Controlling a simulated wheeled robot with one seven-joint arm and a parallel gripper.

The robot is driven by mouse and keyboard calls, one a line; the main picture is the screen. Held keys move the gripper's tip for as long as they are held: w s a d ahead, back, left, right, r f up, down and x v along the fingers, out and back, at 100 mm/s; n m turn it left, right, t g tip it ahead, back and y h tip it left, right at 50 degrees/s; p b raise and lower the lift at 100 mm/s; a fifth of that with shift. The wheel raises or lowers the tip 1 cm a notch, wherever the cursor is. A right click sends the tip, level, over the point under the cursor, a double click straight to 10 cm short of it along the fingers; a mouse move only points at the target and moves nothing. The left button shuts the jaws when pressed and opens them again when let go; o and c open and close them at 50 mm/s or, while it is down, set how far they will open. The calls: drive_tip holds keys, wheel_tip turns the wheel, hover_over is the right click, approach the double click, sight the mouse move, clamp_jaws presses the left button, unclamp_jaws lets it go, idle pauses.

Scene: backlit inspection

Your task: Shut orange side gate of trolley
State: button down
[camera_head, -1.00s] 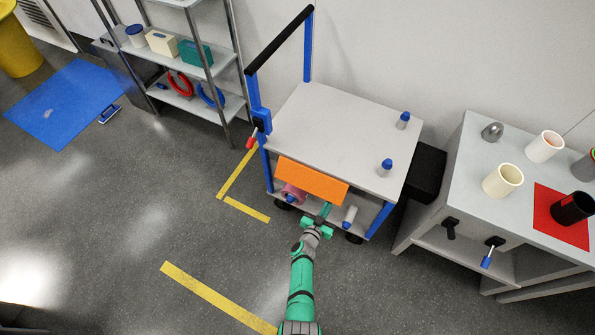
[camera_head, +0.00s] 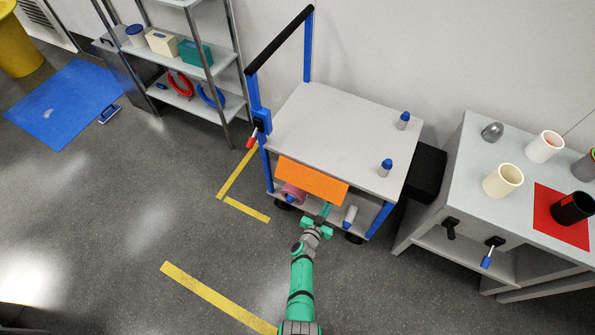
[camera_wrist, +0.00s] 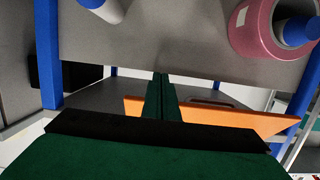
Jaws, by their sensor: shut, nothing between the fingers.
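The trolley has a grey top (camera_head: 330,125), blue posts and a black push handle (camera_head: 280,40). Its orange side gate (camera_head: 312,181) hangs along the front side, just under the top's edge, and looks tilted outward. It also shows in the wrist view (camera_wrist: 225,118), behind my fingers. My gripper (camera_head: 325,211) is shut and empty, just below the gate's lower edge near its middle. In the wrist view the closed fingers (camera_wrist: 161,85) overlap the gate; whether they touch it I cannot tell.
A pink roll (camera_head: 293,193) and a white bottle with a blue cap (camera_head: 349,217) are on the lower shelf, either side of my gripper. Two blue-capped bottles (camera_head: 386,167) stand on the top. A grey bench (camera_head: 470,190) is at the right. Open floor lies left.

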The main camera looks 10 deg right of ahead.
idle(0.4)
drive_tip(key=shift+s+a+r, duration=0.2)
drive_tip(key=shift+s+r, duration=0.05)
drive_tip(key=shift+r, duration=0.2)
drive_tip(key=shift+s+a+r, duration=0.15)
drive_tip(key=shift+s+r, duration=0.1)
drive_tip(key=shift+r, duration=0.35)
drive_tip(key=s+a+f, duration=0.2)
drive_tip(key=s+a, duration=0.3)
drive_tip(key=s, duration=0.3)
drive_tip(key=shift+s+a+f, duration=0.15)
drive_tip(key=shift+s+a, duration=0.1)
drive_tip(key=shift+a, duration=0.1)
idle(0.3)
idle(0.4)
